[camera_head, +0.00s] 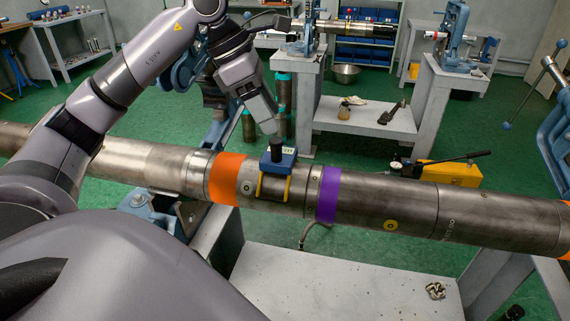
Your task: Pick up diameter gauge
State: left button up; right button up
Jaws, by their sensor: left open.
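The diameter gauge (278,161), a blue block with a dark knob on top and yellow-edged legs, sits astride the large steel pipe (390,205). It stands between the orange band (226,178) and the purple band (328,195). My left gripper (270,127) comes down from the upper left, with its fingertips just above or at the gauge's knob. It is open; whether a finger touches the knob cannot be told. My right gripper is not in view.
The pipe spans the whole view and rests on blue vises. A grey bench (345,285) with a small chain (436,290) lies below it.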

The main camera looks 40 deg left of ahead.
aim_at(276, 139)
pick_arm(q)
jog(key=shift+s+a+f+y, duration=0.2)
jog(key=shift+a+f+y, duration=0.2)
jog(key=shift+a+f, duration=0.1)
jog(key=x, duration=0.6)
jog(key=shift+d+f, duration=0.25)
jog(key=shift+d, duration=0.15)
grip_shut()
jog(key=shift+r, duration=0.15)
dwell(0.5)
